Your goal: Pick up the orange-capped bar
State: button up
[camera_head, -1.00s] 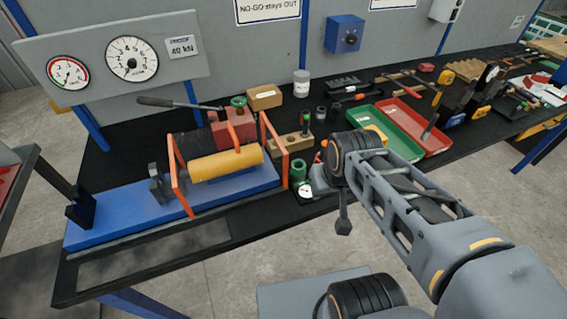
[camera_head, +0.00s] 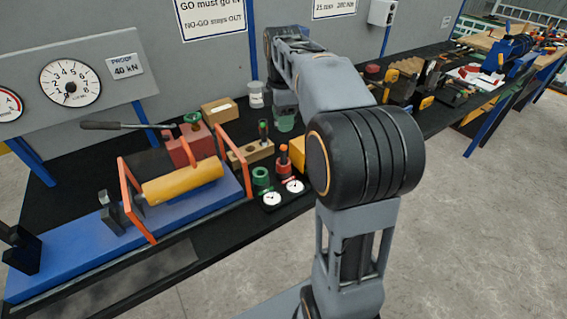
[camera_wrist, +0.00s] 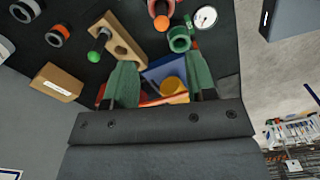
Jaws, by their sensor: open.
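The orange-capped bar (camera_head: 284,153) stands upright on the bench behind the dial gauges, its lower part red. Its orange round cap (camera_wrist: 161,23) shows at the top of the wrist view, beyond my fingertips. My gripper (camera_head: 285,115) is high over the bench, partly hidden by my arm in the head view. In the wrist view its two green fingers (camera_wrist: 160,75) are spread apart with nothing between them. The cap is apart from both fingers.
A green-capped piece (camera_wrist: 93,57) stands in a wooden block (camera_wrist: 122,40) close by. A green ring (camera_head: 261,176) and dial gauges (camera_head: 271,198) sit in front of the bar. The blue rig with a yellow cylinder (camera_head: 182,181) fills the left.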

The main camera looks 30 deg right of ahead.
aim_at(283, 145)
jog(key=f, duration=1.1)
jog(key=shift+s+b, duration=0.2)
jog(key=shift+b, duration=0.15)
grip_shut()
